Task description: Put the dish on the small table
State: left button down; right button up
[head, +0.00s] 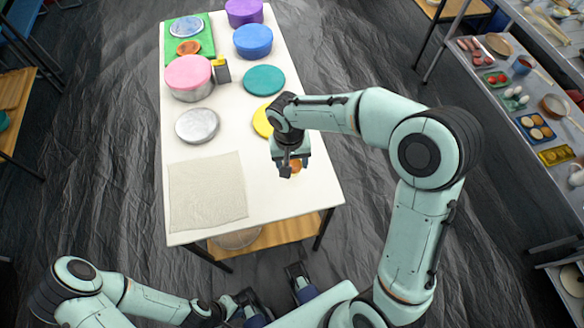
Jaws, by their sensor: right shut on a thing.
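My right gripper (291,166) is over the right front part of the long white table (272,205). It is shut on a small orange-brown round thing (296,168), which may be the dish; the fingers hide much of it. I cannot tell whether it touches the tabletop. My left gripper (236,306) is low at the bottom of the head view, off the table, and its fingers are too unclear to read. I cannot tell which table the task calls small.
A beige cloth (207,191) and a silver round lid (197,125) lie left on the white table. Pink (188,76), blue (253,40) and purple (243,11) pots and a teal disc (264,80) stand farther back. A food-laden counter (557,120) is at right.

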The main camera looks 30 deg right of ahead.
jog(key=shift+f, duration=1.95)
jog(key=shift+f+b, duration=0.1)
jog(key=shift+b, duration=0.2)
jog(key=o, duration=0.4)
jog(key=shift+f, duration=0.15)
jog(key=shift+c, duration=0.2)
jog(key=o, duration=0.4)
jog(key=shift+o, duration=0.2)
jog(key=shift+r, duration=0.6)
notch_tip(320, 180, up, 11)
jog(key=p, duration=0.2)
jog(key=shift+w+a+r, duration=0.15)
jog(key=shift+a, duration=0.2)
